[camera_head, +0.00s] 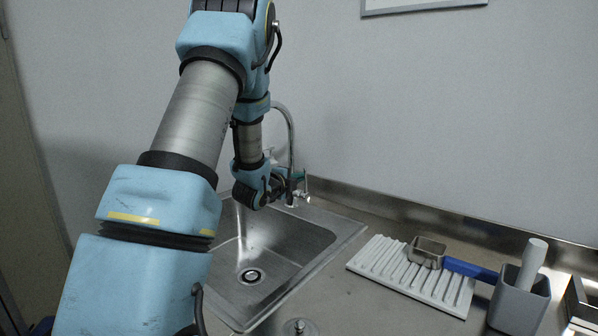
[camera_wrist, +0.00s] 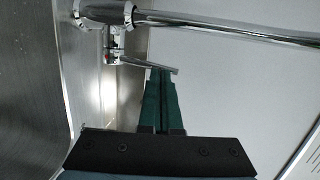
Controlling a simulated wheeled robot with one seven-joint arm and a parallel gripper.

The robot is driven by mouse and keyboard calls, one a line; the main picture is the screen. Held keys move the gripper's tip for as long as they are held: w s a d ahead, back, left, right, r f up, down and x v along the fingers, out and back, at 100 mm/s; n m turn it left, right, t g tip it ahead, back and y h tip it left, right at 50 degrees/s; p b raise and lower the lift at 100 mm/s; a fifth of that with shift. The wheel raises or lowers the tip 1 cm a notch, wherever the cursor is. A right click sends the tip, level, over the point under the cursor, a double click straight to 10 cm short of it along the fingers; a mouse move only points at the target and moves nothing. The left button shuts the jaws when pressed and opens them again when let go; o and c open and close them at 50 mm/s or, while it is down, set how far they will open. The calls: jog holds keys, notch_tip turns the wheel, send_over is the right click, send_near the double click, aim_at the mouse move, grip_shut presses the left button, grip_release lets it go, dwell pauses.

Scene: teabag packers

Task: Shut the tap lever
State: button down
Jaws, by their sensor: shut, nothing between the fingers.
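The chrome tap (camera_head: 290,135) stands at the back right of the sink, its spout arching up behind my arm. In the wrist view the spout (camera_wrist: 220,24) runs across the top, and the thin tap lever (camera_wrist: 143,65) sticks out from the valve near the tap's base. In the head view the lever (camera_head: 307,186) shows just right of my gripper (camera_head: 298,178). My gripper's green fingers (camera_wrist: 161,74) are shut together and empty. Their tips are right at the lever's outer part; I cannot tell whether they touch it. No water stream is visible.
The steel sink (camera_head: 270,243) lies below my gripper, its basin empty. A white ribbed rack (camera_head: 383,262) with a small metal scoop (camera_head: 427,250) with a blue handle is on the counter to the right. A grey holder (camera_head: 518,302) stands beyond it. The wall is close behind the tap.

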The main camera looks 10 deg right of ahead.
jog(key=shift+w+d, duration=0.25)
